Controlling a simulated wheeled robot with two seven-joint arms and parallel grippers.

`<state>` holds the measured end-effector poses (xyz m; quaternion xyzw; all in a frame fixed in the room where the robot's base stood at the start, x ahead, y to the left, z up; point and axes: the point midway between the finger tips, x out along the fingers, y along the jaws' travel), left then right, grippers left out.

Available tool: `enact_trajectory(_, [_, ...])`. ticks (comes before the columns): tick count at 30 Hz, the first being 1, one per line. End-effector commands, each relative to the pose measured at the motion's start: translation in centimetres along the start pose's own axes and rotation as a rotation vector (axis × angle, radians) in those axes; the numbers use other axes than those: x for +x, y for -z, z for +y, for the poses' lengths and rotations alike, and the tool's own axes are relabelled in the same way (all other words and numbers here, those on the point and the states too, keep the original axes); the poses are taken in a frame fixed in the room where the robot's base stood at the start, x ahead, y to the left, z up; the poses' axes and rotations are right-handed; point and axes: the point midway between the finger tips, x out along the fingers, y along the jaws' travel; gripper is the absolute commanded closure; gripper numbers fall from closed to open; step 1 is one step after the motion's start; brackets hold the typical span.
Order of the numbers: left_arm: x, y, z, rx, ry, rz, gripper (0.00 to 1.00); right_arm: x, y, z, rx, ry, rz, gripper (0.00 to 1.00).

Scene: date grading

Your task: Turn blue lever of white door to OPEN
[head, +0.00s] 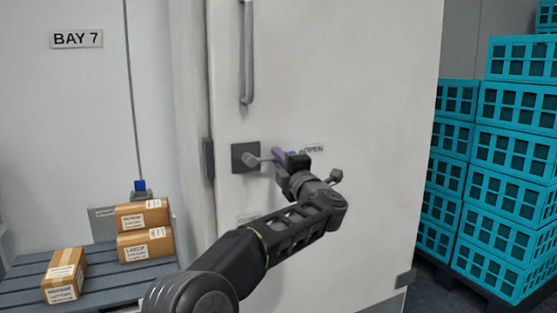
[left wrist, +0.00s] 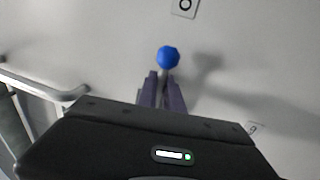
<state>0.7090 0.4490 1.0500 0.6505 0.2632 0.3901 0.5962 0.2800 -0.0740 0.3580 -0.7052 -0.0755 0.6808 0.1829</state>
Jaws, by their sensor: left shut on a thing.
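The white door (head: 335,60) fills the middle of the head view. Its lever sits on a dark square plate (head: 246,157), and the grey lever shaft (head: 262,160) points right, roughly level, towards the OPEN label (head: 314,148). My left gripper (head: 279,155) is at the lever's outer end, its purplish fingers partly hiding it. In the left wrist view the fingers (left wrist: 162,92) are shut on the lever just below its blue ball end (left wrist: 168,57). My right gripper is in neither view.
A long vertical handle (head: 247,50) is above the lever plate. A faint label (head: 248,217) lies below it, partly unreadable. Several cartons (head: 146,244) rest on a grey slatted surface (head: 110,285) at left. Teal crates (head: 513,150) are stacked at right.

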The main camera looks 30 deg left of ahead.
Motion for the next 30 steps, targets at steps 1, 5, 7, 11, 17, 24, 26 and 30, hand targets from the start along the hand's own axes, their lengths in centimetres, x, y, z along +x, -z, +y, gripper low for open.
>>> enact_trajectory(1, [0.0,0.0,0.1,-0.003,-0.002,0.000,1.00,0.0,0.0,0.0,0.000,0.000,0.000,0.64])
enact_trajectory(5, [0.0,0.0,0.2,-0.003,-0.002,0.000,0.85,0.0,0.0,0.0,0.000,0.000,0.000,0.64])
enact_trajectory(7, [0.0,0.1,0.2,-0.002,-0.002,0.000,0.80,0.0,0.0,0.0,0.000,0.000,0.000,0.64])
enact_trajectory(11, [0.0,0.0,0.1,-0.001,-0.002,0.000,0.69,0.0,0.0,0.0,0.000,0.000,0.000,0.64])
enact_trajectory(17, [0.0,0.0,0.1,0.000,-0.002,0.000,0.68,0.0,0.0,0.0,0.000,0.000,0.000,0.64])
enact_trajectory(24, [-1.1,0.0,0.1,0.000,-0.001,-0.001,0.68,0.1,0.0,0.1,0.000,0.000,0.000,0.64])
enact_trajectory(26, [-1.9,0.0,0.1,-0.001,-0.001,-0.002,0.68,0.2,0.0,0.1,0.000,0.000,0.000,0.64])
enact_trajectory(30, [-4.2,0.0,0.1,0.000,-0.002,-0.002,0.68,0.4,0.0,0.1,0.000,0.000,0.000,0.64])
